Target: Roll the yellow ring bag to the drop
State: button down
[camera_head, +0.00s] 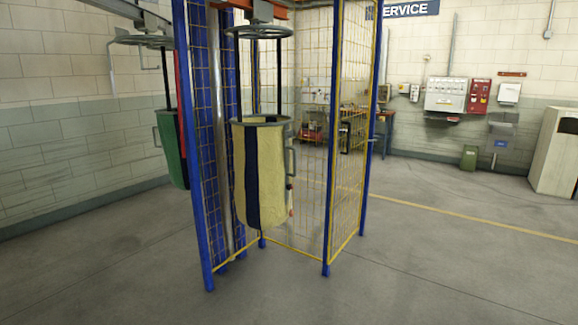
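A pale yellow bag (271,176) with a dark vertical stripe hangs upright by dark straps from a grey ring (259,32) near the top of the picture. A grey handle shows on its right side. It hangs at the blue-posted mesh cage (346,140), with its bottom above the floor. A green bag (170,148) with a red strap hangs to its left, under another ring (143,40), partly hidden by the cage's mesh and posts. My gripper is not in view. What carries the rings is cut off at the top.
An overhead rail (118,9) runs at the upper left. The cage's blue posts (326,268) stand on the floor around the yellow bag. Open concrete floor (430,250) lies in front and to the right. A white cabinet (556,152) stands at the far right.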

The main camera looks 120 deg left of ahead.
aim_at(263, 147)
jog(key=u, duration=3.6)
jog(key=i+u, duration=0.2)
jog(key=i+l, duration=0.15)
jog(key=i, duration=0.4)
jog(key=i+l+u, duration=0.1)
jog(key=i, duration=0.45)
jog(key=i+l, duration=0.2)
jog(key=i, duration=0.3)
jog(key=i+l, duration=0.2)
jog(key=i, duration=0.35)
jog(key=i+l+u, duration=0.1)
jog(key=i, duration=0.4)
jog(key=i+l, duration=0.3)
jog(key=i, duration=0.25)
jog(key=j+u, duration=0.05)
